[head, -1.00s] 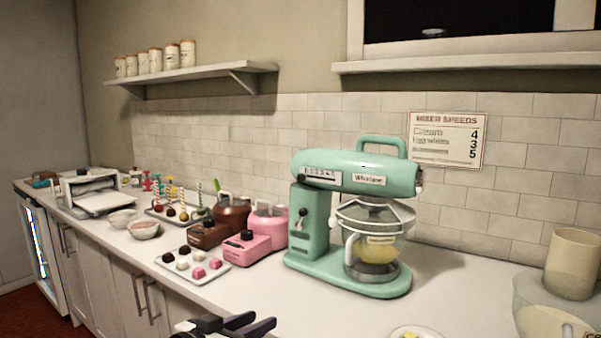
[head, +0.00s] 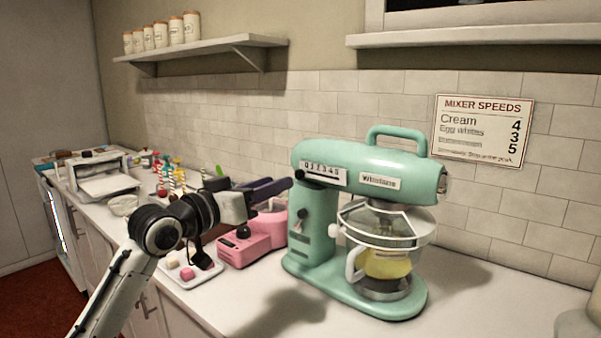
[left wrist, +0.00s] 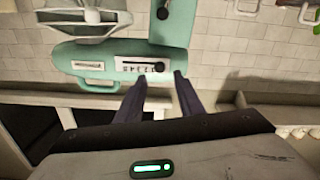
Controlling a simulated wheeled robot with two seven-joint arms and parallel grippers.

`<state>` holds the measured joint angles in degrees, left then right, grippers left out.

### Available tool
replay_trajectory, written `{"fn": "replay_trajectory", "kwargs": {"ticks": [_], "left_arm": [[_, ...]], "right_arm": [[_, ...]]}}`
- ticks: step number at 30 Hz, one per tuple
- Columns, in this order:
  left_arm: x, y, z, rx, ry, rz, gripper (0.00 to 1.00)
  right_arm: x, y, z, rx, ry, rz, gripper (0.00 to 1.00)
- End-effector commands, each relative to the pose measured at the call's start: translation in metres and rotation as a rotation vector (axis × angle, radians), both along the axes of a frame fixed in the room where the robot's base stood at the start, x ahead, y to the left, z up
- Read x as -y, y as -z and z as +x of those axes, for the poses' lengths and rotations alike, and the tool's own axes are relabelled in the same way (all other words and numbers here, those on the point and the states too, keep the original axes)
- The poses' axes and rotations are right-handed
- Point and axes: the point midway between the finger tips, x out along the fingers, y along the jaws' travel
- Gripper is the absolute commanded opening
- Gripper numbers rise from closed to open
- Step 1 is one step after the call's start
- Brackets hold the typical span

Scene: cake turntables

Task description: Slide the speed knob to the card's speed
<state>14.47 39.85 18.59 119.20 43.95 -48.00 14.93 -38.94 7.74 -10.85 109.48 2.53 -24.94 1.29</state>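The teal mixer (head: 365,165) stands upright on the counter. Its white speed scale (head: 338,175) shows numbers from 0 to 5, with a dark slot below. The black speed knob (head: 303,173) sits at the slot's left, low-number end. The wall card (head: 483,130) reads Cream 4, Egg whites 3, and a blurred line with 5. The bowl (head: 385,264) holds something yellow. My left gripper (head: 275,187) is left of the scale, apart from it. In the left wrist view, its fingers (left wrist: 160,88) are apart and empty, facing the inverted scale (left wrist: 138,69). My right gripper is out of view.
A pink appliance (head: 250,243) and a sweets tray (head: 190,272) lie behind and below my left arm. The counter in front of the mixer is clear. A shelf with jars (head: 185,45) hangs at upper left.

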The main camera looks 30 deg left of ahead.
Motion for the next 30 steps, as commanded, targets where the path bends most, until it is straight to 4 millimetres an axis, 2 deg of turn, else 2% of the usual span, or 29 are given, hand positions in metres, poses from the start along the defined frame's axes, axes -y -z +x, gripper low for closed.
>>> {"fn": "replay_trajectory", "kwargs": {"ticks": [6, 12, 17, 24, 26, 30], "left_arm": [[0.003, -0.003, 0.043, 0.001, -0.001, -0.003, 0.34], [0.006, -0.002, 0.070, 0.001, 0.000, -0.002, 0.34], [0.006, 0.000, 0.079, 0.001, 0.000, 0.001, 0.34], [0.006, 0.000, 0.080, 0.000, 0.000, 0.002, 0.34], [0.006, 0.000, 0.080, 0.000, 0.000, 0.001, 0.27], [0.006, 0.000, 0.080, 0.000, 0.000, 0.001, 0.04]], "right_arm": [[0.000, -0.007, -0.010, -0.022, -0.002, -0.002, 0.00], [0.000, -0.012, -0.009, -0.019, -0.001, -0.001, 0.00], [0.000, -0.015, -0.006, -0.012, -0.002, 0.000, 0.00], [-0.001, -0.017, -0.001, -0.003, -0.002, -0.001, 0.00], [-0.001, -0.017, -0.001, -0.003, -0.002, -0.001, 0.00], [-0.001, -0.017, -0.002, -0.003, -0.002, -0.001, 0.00]]}}
